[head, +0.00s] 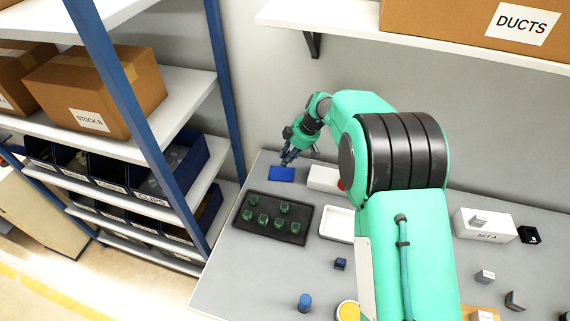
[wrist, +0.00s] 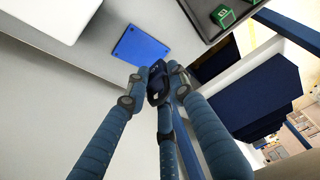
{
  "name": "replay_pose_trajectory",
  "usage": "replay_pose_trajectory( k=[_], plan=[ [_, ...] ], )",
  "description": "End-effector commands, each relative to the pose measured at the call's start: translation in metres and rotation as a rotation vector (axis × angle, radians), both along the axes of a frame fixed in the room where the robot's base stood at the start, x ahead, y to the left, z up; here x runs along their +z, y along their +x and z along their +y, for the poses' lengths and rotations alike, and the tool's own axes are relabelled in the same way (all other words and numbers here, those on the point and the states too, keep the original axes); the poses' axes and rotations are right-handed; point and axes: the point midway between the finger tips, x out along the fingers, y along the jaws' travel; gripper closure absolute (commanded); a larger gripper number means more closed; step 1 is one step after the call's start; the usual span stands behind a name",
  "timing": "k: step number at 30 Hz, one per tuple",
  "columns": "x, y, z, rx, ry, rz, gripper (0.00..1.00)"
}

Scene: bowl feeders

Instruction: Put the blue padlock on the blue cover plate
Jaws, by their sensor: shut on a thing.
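The blue cover plate (head: 282,174) lies flat near the back left of the grey table; it also shows in the wrist view (wrist: 142,48). My gripper (head: 289,156) is just behind the plate in the head view. In the wrist view my gripper (wrist: 157,84) is shut on a small dark blue thing, which looks like the blue padlock (wrist: 157,96). The fingers hide part of it. The held padlock appears apart from the plate, beside its near edge in the wrist view. In the head view the padlock is too small to make out.
A black tray (head: 241,225) with several green padlock-like pieces lies in front of the plate. A white box (head: 323,178) and a white tray (head: 336,224) stand to the right. A dark blue block (head: 340,264) and a blue cylinder (head: 305,302) are nearer. Blue-post shelving (head: 110,88) stands left.

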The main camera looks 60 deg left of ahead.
Motion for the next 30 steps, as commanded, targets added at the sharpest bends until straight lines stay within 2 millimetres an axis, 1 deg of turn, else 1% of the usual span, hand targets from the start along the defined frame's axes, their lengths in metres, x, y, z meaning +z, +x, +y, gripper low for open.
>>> replay_pose_trajectory(
  k=[5,8,17,30],
  plan=[
    [-0.003,-0.005,-0.008,-0.069,-0.012,-0.009,1.00],
    [-0.008,-0.010,-0.015,-0.141,-0.024,-0.017,1.00],
    [-0.023,-0.027,-0.043,-0.418,-0.075,-0.039,1.00],
    [-0.037,-0.051,-0.082,-0.784,-0.156,-0.050,1.00]
  ],
)
